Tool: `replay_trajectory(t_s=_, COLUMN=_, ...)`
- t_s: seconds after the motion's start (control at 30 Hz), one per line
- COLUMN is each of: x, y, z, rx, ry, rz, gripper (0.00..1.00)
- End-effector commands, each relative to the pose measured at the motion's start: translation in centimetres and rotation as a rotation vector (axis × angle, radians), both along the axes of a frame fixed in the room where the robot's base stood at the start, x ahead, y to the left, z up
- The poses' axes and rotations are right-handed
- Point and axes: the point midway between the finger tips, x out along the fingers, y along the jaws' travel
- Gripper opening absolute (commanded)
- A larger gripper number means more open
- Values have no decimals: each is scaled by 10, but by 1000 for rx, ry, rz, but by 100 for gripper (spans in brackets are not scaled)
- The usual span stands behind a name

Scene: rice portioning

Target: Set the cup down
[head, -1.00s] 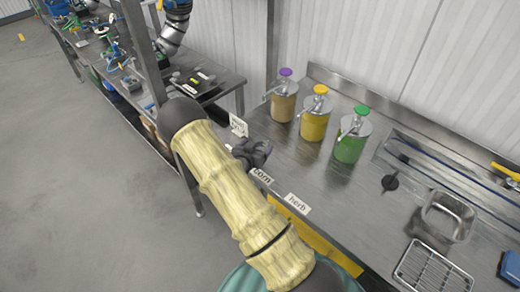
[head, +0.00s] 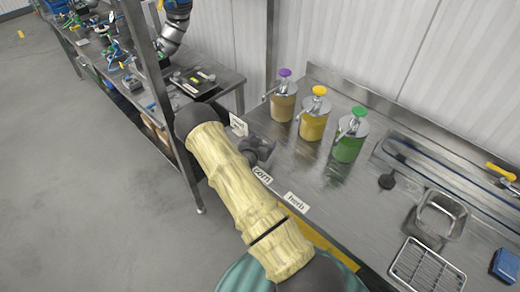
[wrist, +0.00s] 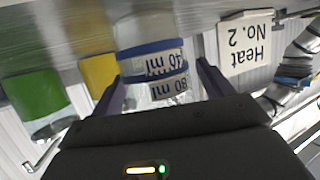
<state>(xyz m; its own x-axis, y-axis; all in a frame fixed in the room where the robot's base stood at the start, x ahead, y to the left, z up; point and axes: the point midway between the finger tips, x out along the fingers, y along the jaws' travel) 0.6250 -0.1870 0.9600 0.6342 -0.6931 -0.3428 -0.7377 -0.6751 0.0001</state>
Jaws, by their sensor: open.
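A clear cup (wrist: 150,65) with blue bands and measure marks in ml shows in the wrist view, which is upside down. It stands on or very near the metal counter, which shows along the top of that picture. My gripper (wrist: 162,88) is open, with one finger on each side of the cup; I cannot tell whether either touches it. In the head view my gripper (head: 258,150) is low over the counter's left front part, beside the corn label (head: 262,175). The cup is not visible in that view.
Pump dispensers with purple (head: 284,100), yellow (head: 314,115) and green (head: 350,135) tops stand behind my gripper. A white sign (head: 238,125) stands to its left, reading "Heat No. 2" in the wrist view (wrist: 245,40). A metal pan (head: 440,215) and wire rack (head: 428,268) are at right.

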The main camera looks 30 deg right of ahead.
Motion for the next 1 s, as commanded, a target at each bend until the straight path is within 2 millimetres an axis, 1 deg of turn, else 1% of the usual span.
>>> replay_trajectory(t_s=0.13, x=0, y=0, z=0, rx=0, ry=0, rz=0, gripper=79)
replay_trajectory(t_s=0.27, x=0, y=0, z=0, rx=0, ry=0, rz=0, gripper=54)
replay_trajectory(t_s=0.3, x=0, y=0, z=0, rx=0, ry=0, rz=0, gripper=46)
replay_trajectory(t_s=0.37, x=0, y=0, z=0, rx=0, ry=0, rz=0, gripper=34)
replay_trajectory(t_s=0.4, x=0, y=0, z=0, rx=0, ry=0, rz=0, gripper=32)
replay_trajectory(t_s=0.43, x=0, y=0, z=0, rx=0, ry=0, rz=0, gripper=31)
replay_trajectory(t_s=0.47, x=0, y=0, z=0, rx=0, ry=0, rz=0, gripper=28)
replay_trajectory(t_s=0.77, x=0, y=0, z=4, rx=0, ry=0, rz=0, gripper=28)
replay_trajectory(t_s=0.87, x=0, y=0, z=11, rx=0, ry=-1, rz=0, gripper=28)
replay_trajectory(t_s=1.0, x=0, y=0, z=28, rx=1, ry=-4, rz=0, gripper=28)
